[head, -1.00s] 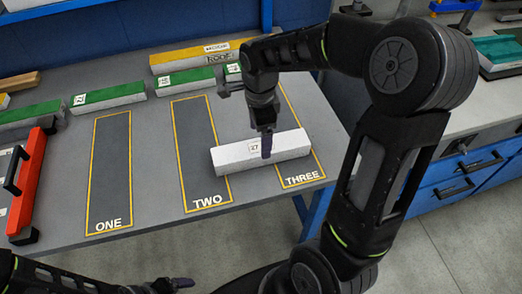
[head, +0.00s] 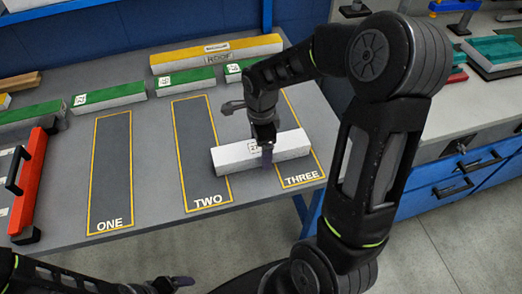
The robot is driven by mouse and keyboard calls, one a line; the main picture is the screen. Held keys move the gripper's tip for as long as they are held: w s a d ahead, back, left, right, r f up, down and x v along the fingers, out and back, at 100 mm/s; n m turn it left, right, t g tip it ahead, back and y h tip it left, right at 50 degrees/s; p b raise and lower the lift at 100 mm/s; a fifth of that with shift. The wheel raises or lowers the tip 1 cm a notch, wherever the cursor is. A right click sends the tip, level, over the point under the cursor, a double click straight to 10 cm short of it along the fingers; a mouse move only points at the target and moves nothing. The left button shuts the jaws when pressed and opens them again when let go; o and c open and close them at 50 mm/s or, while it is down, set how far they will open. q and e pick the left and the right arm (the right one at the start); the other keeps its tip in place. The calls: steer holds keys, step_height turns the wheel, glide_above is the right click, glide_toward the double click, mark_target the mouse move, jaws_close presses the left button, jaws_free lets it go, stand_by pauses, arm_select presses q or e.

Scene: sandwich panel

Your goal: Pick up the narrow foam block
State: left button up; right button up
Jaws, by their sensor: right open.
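A white block (head: 232,158) with a small printed label lies across the table between the marked areas TWO and THREE, overlapping the THREE area; I take it to be the narrow foam block. My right gripper (head: 265,158) points down at the middle of this block. Its jaws are open, with a finger in front of the block's near face. The far finger is hidden, so I cannot tell whether it touches the block. My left gripper (head: 178,284) is at the bottom edge, away from the table top; its jaw state is unclear.
Green-topped blocks (head: 108,94) and a long yellow-topped block (head: 215,52) lie at the back of the table. A red tool with a black handle (head: 30,180) lies at the left. Areas ONE (head: 108,175) and TWO (head: 197,150) are largely bare.

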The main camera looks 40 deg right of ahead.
steer(key=shift+c, duration=0.2)
steer(key=c, duration=1.4)
steer(key=shift+r, duration=0.1)
steer(key=shift+c, duration=0.2)
step_height(320, 180, up, 10)
steer(key=shift+f, duration=0.1)
steer(key=shift+w+a+n, duration=0.25)
steer(key=shift+w+n, duration=0.1)
steer(key=shift+n, duration=0.15)
steer(key=w+a+n, duration=0.9)
steer(key=a+n, duration=0.2)
steer(key=n, duration=0.9)
steer(key=shift+w+a+r+n, duration=0.2)
steer(key=shift+w+a+n, duration=0.2)
